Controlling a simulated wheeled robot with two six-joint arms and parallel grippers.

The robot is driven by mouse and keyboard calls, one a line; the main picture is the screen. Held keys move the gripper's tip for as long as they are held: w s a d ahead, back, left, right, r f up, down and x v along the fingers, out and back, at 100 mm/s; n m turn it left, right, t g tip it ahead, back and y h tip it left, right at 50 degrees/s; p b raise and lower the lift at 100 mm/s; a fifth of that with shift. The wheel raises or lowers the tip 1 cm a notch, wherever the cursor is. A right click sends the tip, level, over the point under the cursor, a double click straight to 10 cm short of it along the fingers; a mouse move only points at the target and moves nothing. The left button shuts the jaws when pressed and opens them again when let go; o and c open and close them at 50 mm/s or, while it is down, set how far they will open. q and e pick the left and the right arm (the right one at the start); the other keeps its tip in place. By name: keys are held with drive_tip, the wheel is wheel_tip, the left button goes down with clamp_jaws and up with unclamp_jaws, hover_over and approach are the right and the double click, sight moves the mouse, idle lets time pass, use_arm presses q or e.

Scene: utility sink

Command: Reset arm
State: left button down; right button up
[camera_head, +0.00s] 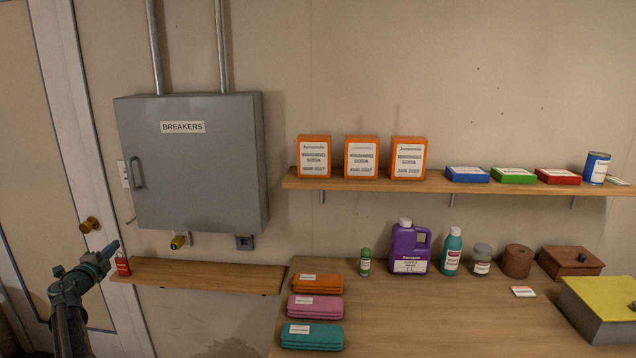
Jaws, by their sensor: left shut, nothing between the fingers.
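My left gripper (104,252) is at the lower left, raised in front of the door and near the left end of a small wooden shelf. Its dark fingers are together with nothing between them. A small red padlock-like item (123,265) stands on the shelf's left end, just right of the gripper; I cannot tell from this view how far apart they are in depth. My right gripper is out of view.
A grey breaker box (190,160) hangs shut above the small shelf (210,276). The counter (420,318) holds three cases, a purple jug (409,248), bottles and a yellow-topped box (603,305). An upper shelf (440,184) holds orange boxes. The counter's front middle is clear.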

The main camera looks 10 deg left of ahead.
use_arm(q)
drive_tip(key=w+d+f+n+g+y, duration=0.1)
drive_tip(key=w+d+n+g+y, duration=0.15)
drive_tip(key=d+n, duration=0.45)
drive_tip(key=w+d+n+g+y, duration=0.15)
drive_tip(key=d+n+y, duration=0.25)
drive_tip(key=d, duration=0.5)
drive_tip(key=s+d+f+n+g+h, duration=0.3)
drive_tip(key=d+f, duration=0.4)
drive_tip(key=d, duration=0.6)
drive_tip(key=s+d+f+n+g+h, duration=0.2)
drive_tip(key=s+d+f+g+h, duration=0.15)
drive_tip(key=d+f, duration=0.65)
drive_tip(key=s+d+f+m+g+h, duration=0.1)
drive_tip(key=s+d, duration=0.5)
drive_tip(key=d, duration=0.6)
drive_tip(key=s+d+f+m+g+h, duration=0.1)
drive_tip(key=s+d+m+g, duration=0.1)
drive_tip(key=s+d+g, duration=0.2)
drive_tip(key=s+d+f+m+g+h, duration=0.1)
drive_tip(key=s+d, duration=0.9)
drive_tip(key=d, duration=1)
drive_tip(key=shift+s+f+m+g+h, duration=0.3)
drive_tip(key=shift+f+m+g, duration=0.2)
drive_tip(key=shift+g, duration=0.15)
